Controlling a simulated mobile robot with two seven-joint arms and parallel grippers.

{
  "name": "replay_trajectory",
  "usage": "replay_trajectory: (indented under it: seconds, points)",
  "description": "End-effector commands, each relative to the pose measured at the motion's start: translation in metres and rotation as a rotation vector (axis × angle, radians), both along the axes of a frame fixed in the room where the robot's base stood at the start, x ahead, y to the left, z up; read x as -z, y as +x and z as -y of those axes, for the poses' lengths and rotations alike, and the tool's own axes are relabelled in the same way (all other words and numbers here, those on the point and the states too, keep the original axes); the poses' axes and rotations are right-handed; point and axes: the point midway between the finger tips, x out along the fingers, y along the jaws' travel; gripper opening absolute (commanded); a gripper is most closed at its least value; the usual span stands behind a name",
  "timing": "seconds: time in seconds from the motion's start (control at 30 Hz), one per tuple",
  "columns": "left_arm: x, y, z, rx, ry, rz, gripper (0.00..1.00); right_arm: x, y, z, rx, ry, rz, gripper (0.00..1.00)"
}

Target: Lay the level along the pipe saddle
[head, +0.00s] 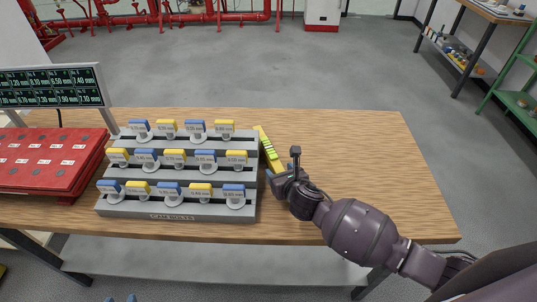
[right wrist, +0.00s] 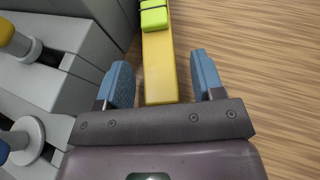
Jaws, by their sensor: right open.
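The level is a yellow bar with a bright green band, lying on the wooden table close along the right side of the grey stepped rack in the head view (head: 268,148). In the right wrist view the level's yellow end (right wrist: 160,65) reaches between my blue fingers. My right gripper (right wrist: 160,82) is open, with one finger on each side of the level and a gap on both sides. In the head view the right gripper (head: 271,173) is at the level's near end. I cannot make out a pipe saddle. Only small blue tips, apparently my left gripper, show at the bottom edge.
The grey stepped rack (head: 175,217) holds several blue- and yellow-tagged pieces and stands just left of the level. A red board (head: 50,160) and a display (head: 50,87) are farther left. The table's right part (head: 370,150) is clear. Red pipes (head: 200,15) run along the back.

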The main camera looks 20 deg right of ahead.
Motion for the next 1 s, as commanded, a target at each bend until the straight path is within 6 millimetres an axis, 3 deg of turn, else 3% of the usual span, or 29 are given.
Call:
replay_trajectory:
  seconds: [0.13, 0.43, 0.83, 1.0]
  points:
    - [0.0024, 0.0007, 0.0, 0.0, 0.0, 0.001, 0.43, 0.0052, 0.0125, -0.0012, 0.001, 0.0, 0.0, 0.62]
    - [0.0025, 0.0006, -0.0001, 0.0, 0.0, 0.0, 0.43, 0.0059, 0.015, -0.0015, 0.0, 0.0, 0.0, 0.62]
    - [0.0043, -0.0031, -0.0008, -0.002, 0.0, -0.007, 0.43, 0.006, 0.0148, -0.0015, 0.0, 0.0, 0.0, 0.0]
    - [0.0048, -0.004, -0.0009, -0.003, 0.001, -0.009, 0.43, 0.005, 0.0151, -0.0017, -0.001, 0.001, 0.002, 0.0]
